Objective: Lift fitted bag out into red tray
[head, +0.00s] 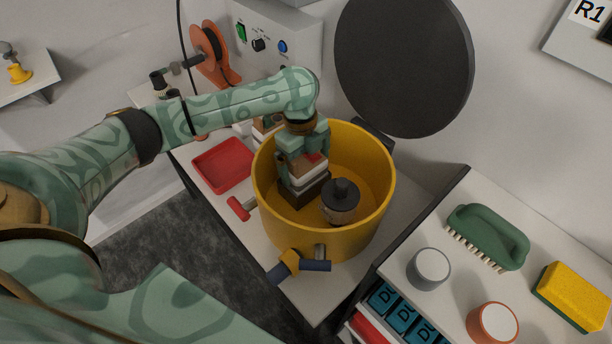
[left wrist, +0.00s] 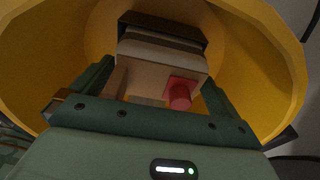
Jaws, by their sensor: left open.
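A tan and pale bag (head: 303,170) with a red fitting (head: 313,158) stands inside the yellow round vessel (head: 372,222), on a dark brown block (head: 307,191). In the left wrist view the bag (left wrist: 150,75) shows its red cap (left wrist: 180,95) facing me. My left gripper (head: 301,152) reaches down into the vessel from above. Its open fingers (left wrist: 155,90) stand on either side of the bag; I cannot tell whether they touch it. The red tray (head: 222,165) lies empty on the bench left of the vessel. My right gripper is not in view.
A dark-topped round part (head: 341,200) stands beside the bag in the vessel. A red handle (head: 241,208) and a blue handle (head: 303,266) are at the vessel's outside. A large dark disc (head: 403,65) rises behind. A brush (head: 488,237) and sponge (head: 573,296) lie right.

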